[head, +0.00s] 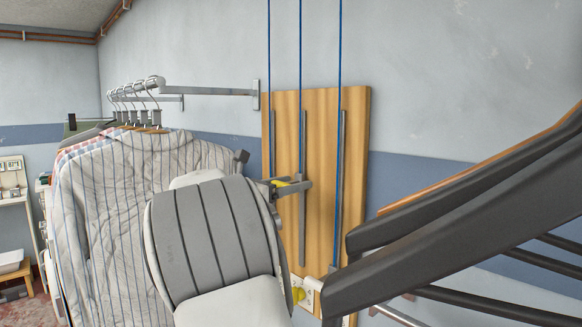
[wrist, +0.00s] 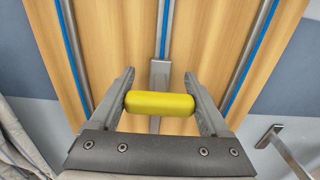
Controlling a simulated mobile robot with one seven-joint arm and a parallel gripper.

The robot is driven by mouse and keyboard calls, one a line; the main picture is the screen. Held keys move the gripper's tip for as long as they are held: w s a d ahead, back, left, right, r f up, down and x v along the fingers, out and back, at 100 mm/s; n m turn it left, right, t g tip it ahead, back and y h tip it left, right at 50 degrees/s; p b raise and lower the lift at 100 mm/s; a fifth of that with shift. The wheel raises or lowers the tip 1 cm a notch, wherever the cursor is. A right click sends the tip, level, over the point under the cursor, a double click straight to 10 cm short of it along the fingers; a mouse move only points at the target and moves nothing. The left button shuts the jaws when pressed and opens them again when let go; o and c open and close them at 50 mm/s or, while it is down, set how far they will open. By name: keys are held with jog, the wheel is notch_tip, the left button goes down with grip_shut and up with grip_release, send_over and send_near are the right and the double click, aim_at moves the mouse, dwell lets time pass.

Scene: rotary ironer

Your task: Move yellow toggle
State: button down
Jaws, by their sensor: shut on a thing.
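The yellow toggle (wrist: 160,103) is a short rounded bar lying crosswise between my two fingers in the wrist view. It sits in front of a grey slider (wrist: 160,73) on the middle track of a wooden board (wrist: 110,45). My gripper (wrist: 162,104) is shut on the toggle, with one finger at each end of it. In the head view only a small bit of the yellow toggle (head: 280,184) shows beside my gripper (head: 287,187). My arm hides the rest. The toggle is around mid-height on the wooden board (head: 322,110).
Blue cords (head: 301,50) run up from the board's three grey tracks. Striped shirts (head: 105,200) hang from a rail at left. A dark slatted frame (head: 450,245) fills the right. A pale plate with a yellow knob (head: 299,294) is low on the wall.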

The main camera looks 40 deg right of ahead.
notch_tip(320, 180, down, 21)
jog(key=b, duration=0.8)
jog(key=shift+f, duration=0.2)
grip_release()
jog(key=shift+a, duration=0.1)
jog(key=shift+a+r, duration=0.2)
jog(key=shift+a, duration=0.1)
jog(key=s+a+p, duration=0.1)
jog(key=a, duration=1.5)
jog(key=shift+s+a, duration=0.25)
jog(key=shift+a, duration=0.1)
